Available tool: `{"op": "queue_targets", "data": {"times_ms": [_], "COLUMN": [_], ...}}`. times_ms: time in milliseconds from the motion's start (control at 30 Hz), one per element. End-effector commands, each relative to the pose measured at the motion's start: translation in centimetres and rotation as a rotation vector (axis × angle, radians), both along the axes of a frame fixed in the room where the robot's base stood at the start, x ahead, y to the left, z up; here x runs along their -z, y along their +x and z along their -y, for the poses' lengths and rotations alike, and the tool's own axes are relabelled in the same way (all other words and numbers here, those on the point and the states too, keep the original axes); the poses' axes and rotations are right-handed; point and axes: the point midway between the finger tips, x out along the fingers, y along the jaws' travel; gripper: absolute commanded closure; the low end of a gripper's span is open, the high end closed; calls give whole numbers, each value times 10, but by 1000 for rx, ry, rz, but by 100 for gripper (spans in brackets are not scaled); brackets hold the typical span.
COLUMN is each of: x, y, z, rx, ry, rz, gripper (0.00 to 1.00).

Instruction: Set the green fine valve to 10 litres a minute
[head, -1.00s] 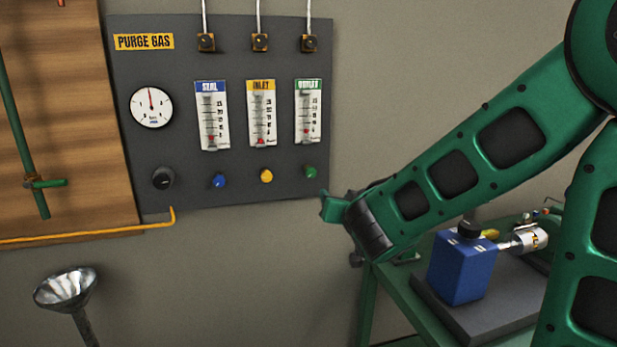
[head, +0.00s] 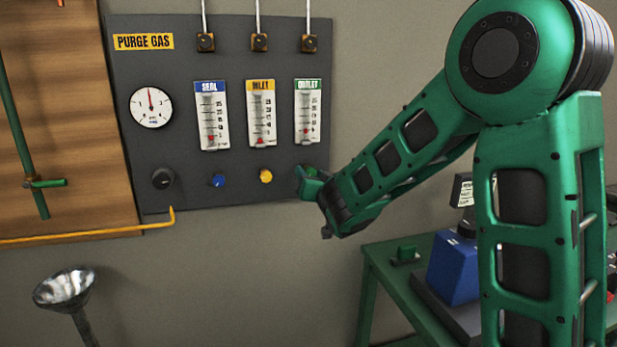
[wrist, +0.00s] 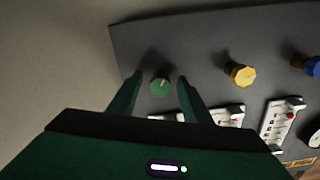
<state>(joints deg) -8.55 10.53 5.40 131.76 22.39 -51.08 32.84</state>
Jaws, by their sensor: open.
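The green fine valve (wrist: 160,86) is a small round knob with a pale pointer line, low on the grey purge gas panel (head: 150,80). In the wrist view it sits between the tips of my open gripper (wrist: 155,82), with a gap to each finger. I cannot tell whether the fingers reach it in depth. In the head view my gripper (head: 308,184) is at the panel's lower right and hides the green valve. Above it is the outlet flow tube (head: 308,112) with a green label; its red float is low on the scale.
The yellow knob (head: 265,176) and blue knob (head: 217,181) are left of my gripper in the head view. A black knob (head: 162,178) and a gauge (head: 151,107) are further left. A green table (head: 385,262) with a blue container (head: 452,268) stands at lower right.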

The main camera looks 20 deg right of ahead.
Motion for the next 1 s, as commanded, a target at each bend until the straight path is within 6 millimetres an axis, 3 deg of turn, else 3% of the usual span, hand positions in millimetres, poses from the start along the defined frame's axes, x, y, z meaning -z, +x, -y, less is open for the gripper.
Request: {"op": "queue_targets", "data": {"times_ms": [433, 600, 633, 1000], "x": [0, 0, 0, 0], "y": [11, 11, 11, 11], "z": [0, 0, 0, 0], "rx": [-1, -1, 0, 1], "ry": [-1, 0, 0, -50], "rz": [0, 0, 0, -1], "gripper": [56, 94, 97, 97]}}
